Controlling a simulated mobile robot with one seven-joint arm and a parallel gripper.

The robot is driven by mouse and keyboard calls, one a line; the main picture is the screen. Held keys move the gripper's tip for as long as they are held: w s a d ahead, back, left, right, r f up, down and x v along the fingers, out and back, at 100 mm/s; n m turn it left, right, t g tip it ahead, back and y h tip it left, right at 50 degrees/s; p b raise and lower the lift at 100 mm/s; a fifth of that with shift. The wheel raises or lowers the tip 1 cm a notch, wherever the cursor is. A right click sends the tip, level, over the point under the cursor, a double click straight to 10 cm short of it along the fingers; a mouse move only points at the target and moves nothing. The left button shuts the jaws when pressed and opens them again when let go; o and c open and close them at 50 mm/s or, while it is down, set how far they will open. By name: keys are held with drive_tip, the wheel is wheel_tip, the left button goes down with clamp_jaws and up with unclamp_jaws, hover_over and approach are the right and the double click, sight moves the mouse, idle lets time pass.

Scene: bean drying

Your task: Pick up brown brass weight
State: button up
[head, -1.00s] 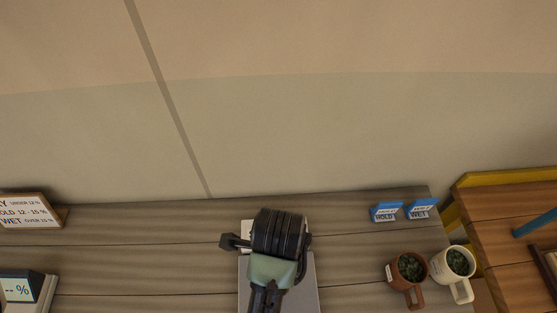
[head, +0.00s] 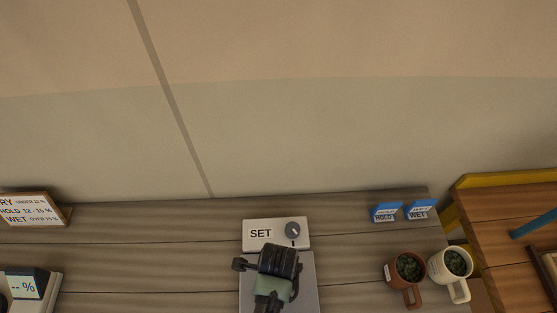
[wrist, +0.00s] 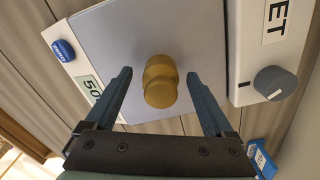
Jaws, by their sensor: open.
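The brown brass weight (wrist: 160,82) stands on a grey plate (wrist: 205,40) in the wrist view. It is a gold-brown knobbed cylinder seen from above. My gripper (wrist: 160,98) is open, with one finger on each side of the weight and a gap on both sides. No contact shows. In the head view my gripper (head: 278,262) is over the grey plate (head: 308,285), and the weight is hidden behind my arm.
A white SET panel (head: 262,232) with a grey knob (head: 293,230) adjoins the plate's back edge. Two mugs, one brown (head: 405,285) and one white (head: 448,282), stand to the right. Blue HOLD (head: 385,213) and WET (head: 420,210) tags lie behind them. A percent display (head: 28,284) is at left.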

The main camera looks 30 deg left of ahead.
drive_tip(key=shift+f, duration=0.2)
clamp_jaws()
idle(0.3)
drive_tip(key=shift+w+r, duration=0.1)
